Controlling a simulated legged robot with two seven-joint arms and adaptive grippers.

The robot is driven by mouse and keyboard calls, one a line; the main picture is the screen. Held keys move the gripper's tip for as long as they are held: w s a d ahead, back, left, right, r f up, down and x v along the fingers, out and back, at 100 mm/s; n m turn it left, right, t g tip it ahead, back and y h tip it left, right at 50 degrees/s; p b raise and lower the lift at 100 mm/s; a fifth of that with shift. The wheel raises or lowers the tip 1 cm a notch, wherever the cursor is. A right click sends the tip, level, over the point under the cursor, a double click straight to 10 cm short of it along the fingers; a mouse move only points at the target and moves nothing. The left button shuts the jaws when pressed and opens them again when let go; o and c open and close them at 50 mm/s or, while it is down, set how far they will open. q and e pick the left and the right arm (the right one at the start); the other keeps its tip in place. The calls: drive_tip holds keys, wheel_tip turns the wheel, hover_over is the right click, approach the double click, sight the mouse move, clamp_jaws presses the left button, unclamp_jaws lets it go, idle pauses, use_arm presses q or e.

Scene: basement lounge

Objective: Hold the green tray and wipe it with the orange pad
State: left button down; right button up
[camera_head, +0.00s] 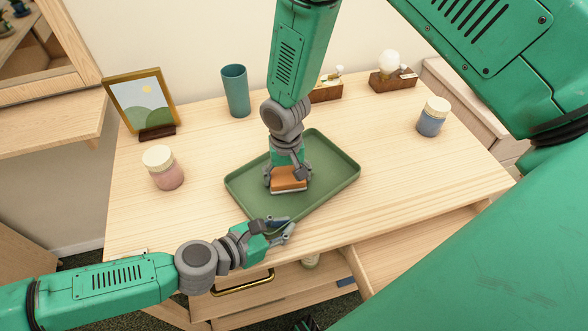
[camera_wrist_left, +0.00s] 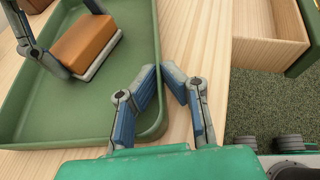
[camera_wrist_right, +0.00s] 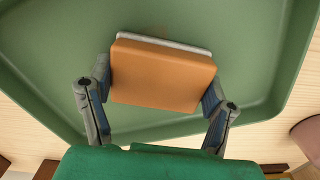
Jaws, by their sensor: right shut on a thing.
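The green tray (camera_head: 325,200) lies flat on the wooden table, its near left corner close to the front edge. My right gripper (camera_head: 287,176) comes down from above and is shut on the sides of the orange pad (camera_wrist_right: 163,75). My left gripper (camera_wrist_left: 160,72) is at the tray's near rim, one finger inside and one outside. Its fingertips are close together, and whether they grip the rim is unclear.
On the table (camera_head: 420,185) stand a pink jar (camera_head: 167,172), a framed picture (camera_head: 145,103), a teal cup (camera_head: 236,91), a blue jar (camera_head: 431,121) and wooden holders (camera_head: 391,82) at the back. Open drawers (camera_head: 415,252) jut out below the front edge.

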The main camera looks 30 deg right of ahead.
drive_tip(key=d, duration=0.3)
drive_tip(key=shift+w+d, duration=0.25)
drive_tip(key=shift+d, duration=0.05)
drive_tip(key=shift+d+r, duration=0.15)
use_arm(q)
drive_tip(key=shift+d, duration=0.1)
use_arm(e)
drive_tip(key=shift+w+r, duration=0.1)
drive_tip(key=shift+r, duration=3.75)
